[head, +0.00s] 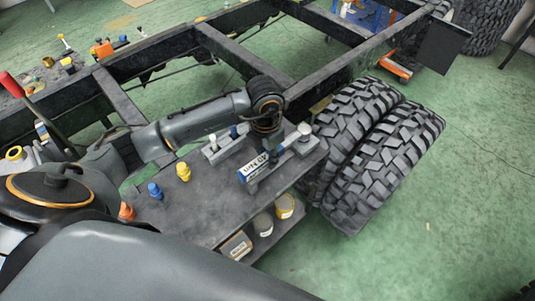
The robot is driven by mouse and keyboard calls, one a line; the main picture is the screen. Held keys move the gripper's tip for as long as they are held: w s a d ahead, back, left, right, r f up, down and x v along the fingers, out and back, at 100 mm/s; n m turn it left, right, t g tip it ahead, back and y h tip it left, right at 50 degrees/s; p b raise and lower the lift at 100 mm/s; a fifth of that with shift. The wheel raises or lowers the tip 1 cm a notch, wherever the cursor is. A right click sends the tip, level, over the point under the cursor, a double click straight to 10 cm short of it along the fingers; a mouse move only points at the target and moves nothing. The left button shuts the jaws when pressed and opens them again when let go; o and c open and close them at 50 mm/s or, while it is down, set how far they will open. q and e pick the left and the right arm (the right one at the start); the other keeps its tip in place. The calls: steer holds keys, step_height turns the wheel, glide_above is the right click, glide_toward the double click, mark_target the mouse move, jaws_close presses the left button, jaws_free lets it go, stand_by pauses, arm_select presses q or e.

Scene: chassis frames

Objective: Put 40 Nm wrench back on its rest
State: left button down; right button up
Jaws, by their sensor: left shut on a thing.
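My left arm reaches over a dark grey table, and my left gripper (269,148) points down above its far right part. The gripper is shut on a dark, slim tool, the wrench (289,143), which slants from lower left to upper right. Its far end is by a pale knob at the table's right. A white and blue label (252,168) stands just in front of the gripper; its print is too small to read surely. A grey block (222,148) lies left of the gripper. I cannot tell whether the wrench touches a rest. My right gripper is out of view.
The table (205,210) also carries a yellow fitting (183,172), a blue one (155,190) and an orange one (127,211). Several tins sit on a lower shelf. Large tyres (375,145) stand close at right. A black chassis frame (245,55) runs behind. Green floor is clear at right.

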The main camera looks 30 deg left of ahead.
arm_select(q)
steer(key=shift+f, duration=0.1)
steer(key=c, duration=1.1)
jaws_free()
step_height(320, 180, up, 12)
steer(key=b, duration=0.1)
steer(key=shift+s, duration=0.25)
steer(key=shift+s, duration=0.1)
